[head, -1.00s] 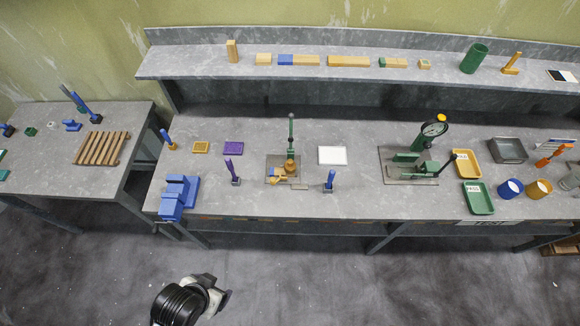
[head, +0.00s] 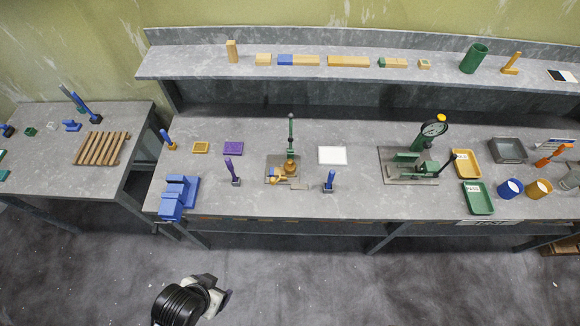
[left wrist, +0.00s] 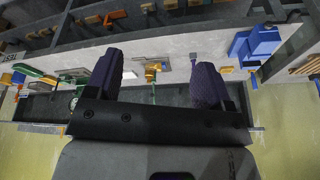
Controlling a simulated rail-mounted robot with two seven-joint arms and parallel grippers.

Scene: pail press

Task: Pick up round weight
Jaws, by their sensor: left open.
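A small round ochre piece (head: 290,167), possibly the round weight, sits at the foot of a green post on a small stand in the middle of the long bench. In the left wrist view a small ochre piece (left wrist: 152,66) shows between the fingers in the distance; details are too small to tell. My left gripper (head: 220,292) hangs over the floor in front of the bench, well apart from everything on it. In the left wrist view its two dark purple fingers (left wrist: 157,80) are spread, with nothing between them. My right gripper is not in view.
A blue stepped block (head: 178,197) stands at the bench's front left. A green press with a dial (head: 418,160), a yellow tray (head: 468,164), a green tray (head: 478,198) and cups are to the right. The floor in front is clear.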

